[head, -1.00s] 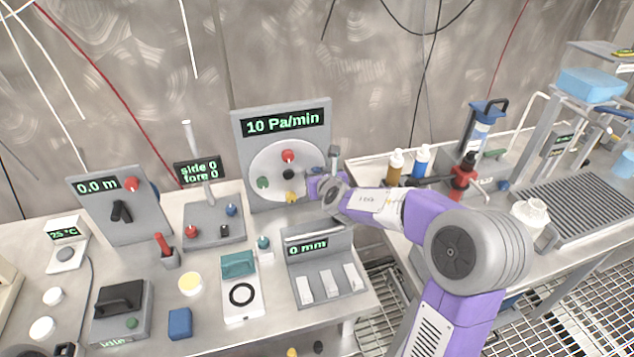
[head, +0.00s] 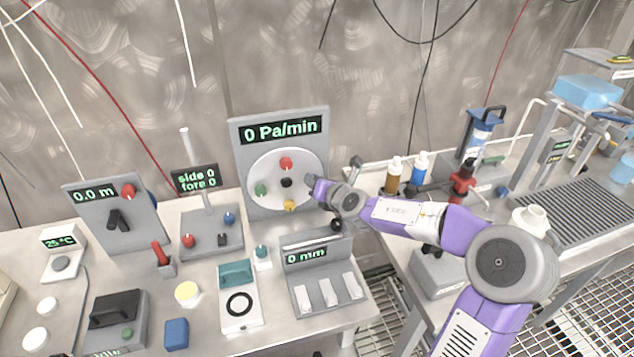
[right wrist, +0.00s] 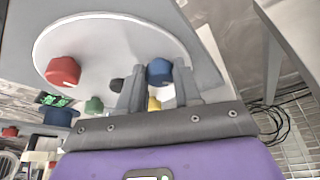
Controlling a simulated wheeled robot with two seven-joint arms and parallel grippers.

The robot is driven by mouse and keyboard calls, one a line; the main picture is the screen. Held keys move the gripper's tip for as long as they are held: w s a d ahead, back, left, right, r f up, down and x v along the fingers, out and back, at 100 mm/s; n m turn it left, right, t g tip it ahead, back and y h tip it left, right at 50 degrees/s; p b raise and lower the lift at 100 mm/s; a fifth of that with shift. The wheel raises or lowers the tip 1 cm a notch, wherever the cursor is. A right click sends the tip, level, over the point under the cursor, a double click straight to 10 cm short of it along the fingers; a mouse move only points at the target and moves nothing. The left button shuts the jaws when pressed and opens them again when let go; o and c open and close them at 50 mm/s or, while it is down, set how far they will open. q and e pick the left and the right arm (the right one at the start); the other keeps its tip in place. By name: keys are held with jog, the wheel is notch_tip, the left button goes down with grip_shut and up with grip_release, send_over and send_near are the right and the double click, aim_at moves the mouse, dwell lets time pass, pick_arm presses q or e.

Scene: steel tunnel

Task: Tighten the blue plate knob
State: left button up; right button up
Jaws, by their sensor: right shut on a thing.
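A grey panel (head: 240,150) with a round white plate (head: 264,165) stands at the back of the bench. Its display (head: 281,128) reads 0 Pa/min. The plate carries a red knob (head: 286,163), a green knob (head: 260,190), a yellow knob (head: 290,205) and a black centre knob (head: 286,183). In the right wrist view the blue knob (right wrist: 159,71) sits between the fingers of my right gripper (right wrist: 159,84), which is shut on it. In the head view my right gripper (head: 311,186) is at the plate's right edge and mostly hides the blue knob. My left gripper is not in view.
A sloped 0 mm box (head: 318,275) with white keys stands in front of the panel. A joystick box (head: 210,232) and a 0.0 m panel (head: 105,220) are to the left. Bottles (head: 394,175) and a red-handled device (head: 463,185) stand on the right bench.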

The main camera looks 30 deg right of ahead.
jog(key=shift+d+f+m+t+y, duration=0.1)
jog(key=shift+m+t+y, duration=0.35)
jog(key=shift+m, duration=0.55)
jog(key=shift+d+f+m+t+y, duration=0.1)
jog(key=shift+m+t+y, duration=0.15)
jog(key=shift+m+y, duration=0.6)
jog(key=shift+a+m, duration=0.1)
jog(key=shift+m, duration=0.25)
jog(key=o, duration=1)
jog(key=shift+o, duration=0.2)
jog(key=shift+s, duration=0.1)
jog(key=p+v, duration=0.2)
jog(key=v, duration=0.5)
jog(key=shift+s, duration=0.2)
jog(key=shift+s, duration=0.1)
